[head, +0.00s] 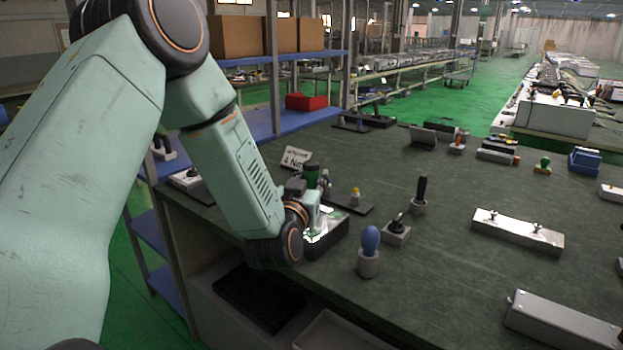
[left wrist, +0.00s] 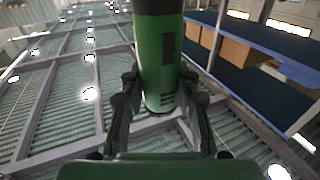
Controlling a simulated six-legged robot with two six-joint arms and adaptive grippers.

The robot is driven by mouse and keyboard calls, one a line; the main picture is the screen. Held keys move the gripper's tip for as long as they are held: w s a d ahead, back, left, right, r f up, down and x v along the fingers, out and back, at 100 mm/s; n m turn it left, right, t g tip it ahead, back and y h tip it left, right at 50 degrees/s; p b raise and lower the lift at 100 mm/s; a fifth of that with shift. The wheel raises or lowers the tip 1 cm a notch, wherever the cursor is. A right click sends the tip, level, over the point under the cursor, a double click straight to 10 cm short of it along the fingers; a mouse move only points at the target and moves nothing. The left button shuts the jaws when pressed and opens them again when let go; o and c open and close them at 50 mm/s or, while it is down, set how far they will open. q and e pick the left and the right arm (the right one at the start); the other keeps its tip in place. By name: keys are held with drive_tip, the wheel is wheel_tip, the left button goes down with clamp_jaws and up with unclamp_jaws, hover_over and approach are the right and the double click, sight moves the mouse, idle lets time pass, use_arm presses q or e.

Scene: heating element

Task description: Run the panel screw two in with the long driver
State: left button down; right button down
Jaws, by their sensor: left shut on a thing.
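My left gripper (head: 318,184) is at the near left end of the bench. It is shut on a green driver with a black top (head: 311,174). In the left wrist view the driver's green body (left wrist: 160,65) stands between the two fingers (left wrist: 158,105). A dark box with a bright, shiny top (head: 333,240) sits just below and beside the gripper. The driver's tip is hidden, so I cannot tell whether it touches anything. I cannot make out panel screw two. My right gripper is in neither view.
A small sign reading 4 Nm (head: 297,157) stands behind the gripper. A blue-handled tool in a grey holder (head: 369,250), a black-handled tool (head: 420,195) and a grey block (head: 517,232) stand to the right.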

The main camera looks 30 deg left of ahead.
sight(312, 162)
use_arm(q)
drive_tip(key=shift+r+p, duration=2.25)
drive_tip(key=shift+r, duration=0.4)
